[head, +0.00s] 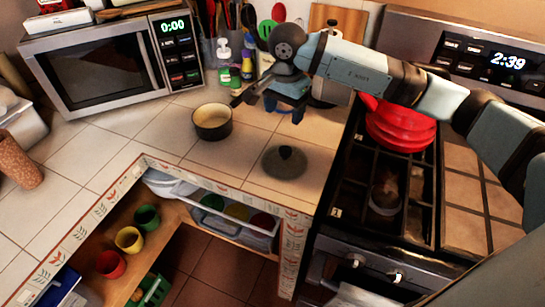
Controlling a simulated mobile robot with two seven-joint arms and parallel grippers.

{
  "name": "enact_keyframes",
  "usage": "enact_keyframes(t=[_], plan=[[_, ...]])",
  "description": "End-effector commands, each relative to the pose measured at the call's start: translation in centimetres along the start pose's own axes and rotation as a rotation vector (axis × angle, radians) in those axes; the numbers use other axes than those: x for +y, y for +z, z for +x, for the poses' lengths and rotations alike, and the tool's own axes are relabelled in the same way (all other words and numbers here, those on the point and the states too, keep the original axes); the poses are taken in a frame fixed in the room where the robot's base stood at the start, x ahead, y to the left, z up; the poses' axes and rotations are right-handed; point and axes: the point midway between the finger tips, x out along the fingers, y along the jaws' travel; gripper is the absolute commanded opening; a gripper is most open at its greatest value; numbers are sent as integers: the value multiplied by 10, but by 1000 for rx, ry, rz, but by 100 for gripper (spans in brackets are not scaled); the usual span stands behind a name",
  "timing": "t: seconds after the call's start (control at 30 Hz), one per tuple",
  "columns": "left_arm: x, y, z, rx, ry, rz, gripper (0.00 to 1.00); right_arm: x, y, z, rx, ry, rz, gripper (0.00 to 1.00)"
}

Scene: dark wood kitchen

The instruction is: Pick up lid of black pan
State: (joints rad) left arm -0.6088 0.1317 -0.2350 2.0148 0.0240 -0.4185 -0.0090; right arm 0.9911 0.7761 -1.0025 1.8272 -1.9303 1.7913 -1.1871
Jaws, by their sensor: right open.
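The dark round lid (284,164) with a black knob lies flat on the tiled counter, near its front edge and left of the stove. The small black pan (212,122) with a pale inside stands uncovered on the counter, behind and left of the lid. My right gripper (270,102) is open and empty, above the counter behind the lid and right of the pan. It is apart from both. My left gripper is out of view.
A microwave (115,60) stands at the back left. Bottles (226,62) and utensils stand behind the gripper. Coloured cups (128,239) sit on the shelf below. Counter around the lid is clear.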

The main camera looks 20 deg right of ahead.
Motion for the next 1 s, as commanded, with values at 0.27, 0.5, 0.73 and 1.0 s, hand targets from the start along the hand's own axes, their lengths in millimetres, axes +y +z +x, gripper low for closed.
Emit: enact_keyframes(t=[0.27,0.5,0.73,1.0], plan=[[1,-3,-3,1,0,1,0,2,-1,48,5,7,0,68],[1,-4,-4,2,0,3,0,2,-1,80,5,5,-1,68],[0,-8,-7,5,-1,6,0,7,3,100,3,6,-1,68],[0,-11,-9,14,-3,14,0,9,5,133,4,2,-1,68]])
